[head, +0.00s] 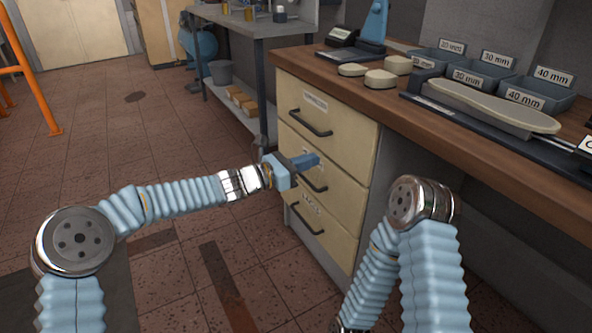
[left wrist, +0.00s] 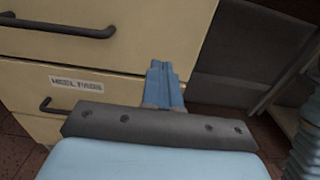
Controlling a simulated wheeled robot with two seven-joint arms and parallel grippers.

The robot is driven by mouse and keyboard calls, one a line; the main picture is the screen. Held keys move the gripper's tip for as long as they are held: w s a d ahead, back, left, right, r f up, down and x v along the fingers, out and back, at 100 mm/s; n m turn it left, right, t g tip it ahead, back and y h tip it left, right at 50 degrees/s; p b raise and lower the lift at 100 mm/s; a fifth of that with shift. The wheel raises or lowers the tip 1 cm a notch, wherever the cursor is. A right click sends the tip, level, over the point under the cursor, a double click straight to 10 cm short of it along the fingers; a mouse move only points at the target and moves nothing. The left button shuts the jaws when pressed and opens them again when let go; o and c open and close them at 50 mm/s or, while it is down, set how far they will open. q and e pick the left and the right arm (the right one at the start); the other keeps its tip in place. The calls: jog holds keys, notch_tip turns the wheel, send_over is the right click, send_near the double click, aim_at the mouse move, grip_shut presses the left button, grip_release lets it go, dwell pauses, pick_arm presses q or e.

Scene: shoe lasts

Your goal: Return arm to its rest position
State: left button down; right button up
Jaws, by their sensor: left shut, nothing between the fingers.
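My left gripper (head: 308,162) is shut and empty. In the head view it is in front of the middle drawer (head: 335,190) of a cream drawer unit, overlapping that drawer's label. In the left wrist view the closed blue fingers (left wrist: 163,82) point at the drawer fronts, near a label that seems to read "heel pads" (left wrist: 76,84). I cannot tell whether the fingertips touch the drawer. My right arm (head: 425,250) is folded at the lower right of the head view; its gripper does not show.
A wooden workbench (head: 500,165) stands on the right with labelled bins (head: 484,75), beige pieces (head: 381,78) and a long shoe-last shape (head: 485,105). The drawers all look shut. A grey side table (head: 262,28) stands behind. The tiled floor at left is open, with an orange frame (head: 30,70).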

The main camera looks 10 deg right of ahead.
pick_arm(q)
jog(key=s+a+f+m+g+y, duration=0.1)
jog(key=s+a+f+m+y, duration=0.3)
jog(key=f, duration=0.6)
jog(key=s+a+f+m+g+y, duration=0.2)
jog(key=s+a+f, duration=0.35)
jog(key=f, duration=0.45)
jog(key=s+a+f+m+g+y, duration=0.15)
jog(key=s+a+f+y, duration=0.35)
jog(key=f, duration=0.6)
jog(key=s+a+f+m+y, duration=0.1)
jog(key=s+a+f+m, duration=0.4)
jog(key=s, duration=0.4)
jog(key=s+a+f+m+y, duration=0.1)
jog(key=s+a+f+m, duration=0.4)
jog(key=a, duration=0.5)
jog(key=s+m, duration=0.2)
jog(key=s, duration=0.1)
jog(key=shift+s+f, duration=0.2)
jog(key=shift+s, duration=0.15)
jog(key=c, duration=1.8)
grip_release()
jog(key=shift+c, duration=0.2)
